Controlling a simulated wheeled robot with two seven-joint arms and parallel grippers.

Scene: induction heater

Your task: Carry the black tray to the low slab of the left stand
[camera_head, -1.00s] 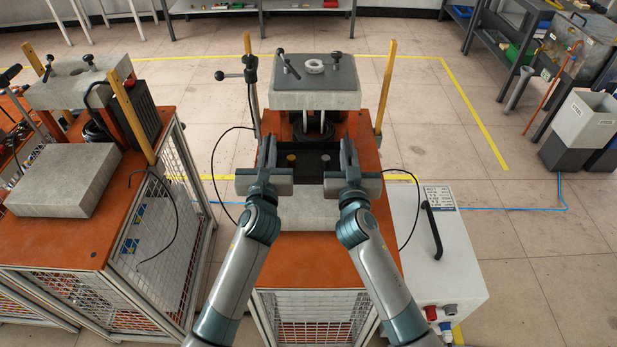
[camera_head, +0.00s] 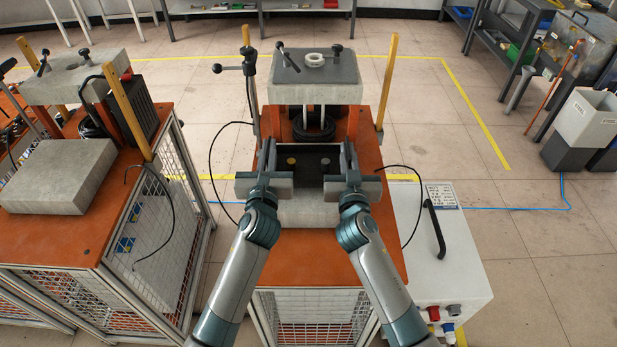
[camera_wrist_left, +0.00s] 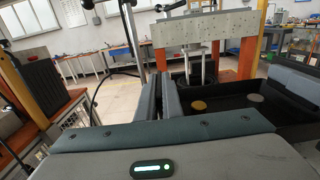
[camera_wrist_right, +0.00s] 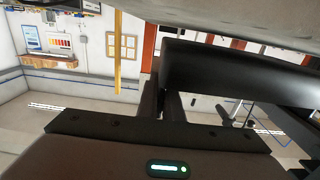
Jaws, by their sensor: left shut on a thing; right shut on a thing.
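The black tray (camera_head: 308,165) is between my two grippers at the middle stand, in front of its raised slab. It holds a gold disc (camera_head: 291,161) and a grey disc (camera_head: 325,160). My left gripper (camera_head: 268,160) is shut on the tray's left side and my right gripper (camera_head: 347,160) is shut on its right side. The tray (camera_wrist_left: 225,110) also shows in the left wrist view. The low slab of the left stand (camera_head: 60,177) is a bare grey block on an orange top. A grey slab (camera_head: 308,212) shows below the tray; whether they touch is unclear.
The left stand's raised slab (camera_head: 75,78) and yellow post (camera_head: 127,112) stand behind and beside its low slab. A yellow post (camera_head: 387,85) and a post with a black lever (camera_head: 249,90) flank the middle stand. A white control box (camera_head: 440,245) stands at right.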

